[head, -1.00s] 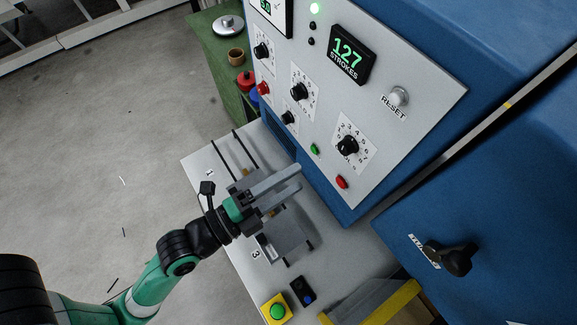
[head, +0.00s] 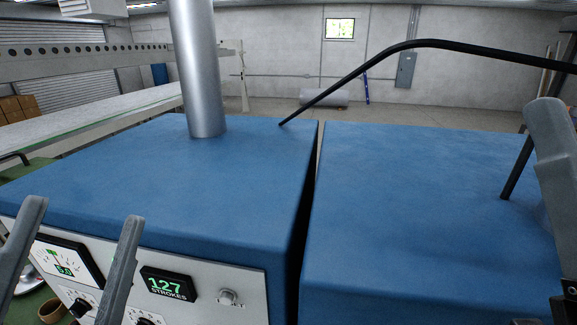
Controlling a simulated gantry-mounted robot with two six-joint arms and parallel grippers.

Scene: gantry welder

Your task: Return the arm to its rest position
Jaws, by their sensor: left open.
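My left gripper (head: 84,212) is at the lower left of the head view. Its two grey fingers point up and stand wide apart with nothing between them. They overlap the front panel and the blue machine top in the picture. The rest of the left arm is out of view. A grey finger-like part at the right edge looks like my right gripper (head: 552,140). Only one side of it shows, so its opening cannot be told.
The blue machine housing (head: 230,180) and a second blue housing (head: 420,220) fill the middle, with a narrow gap between. A metal column (head: 198,70) rises from the first. A black cable (head: 400,48) arches above. The panel shows a strokes display (head: 167,285) and reset button (head: 228,297).

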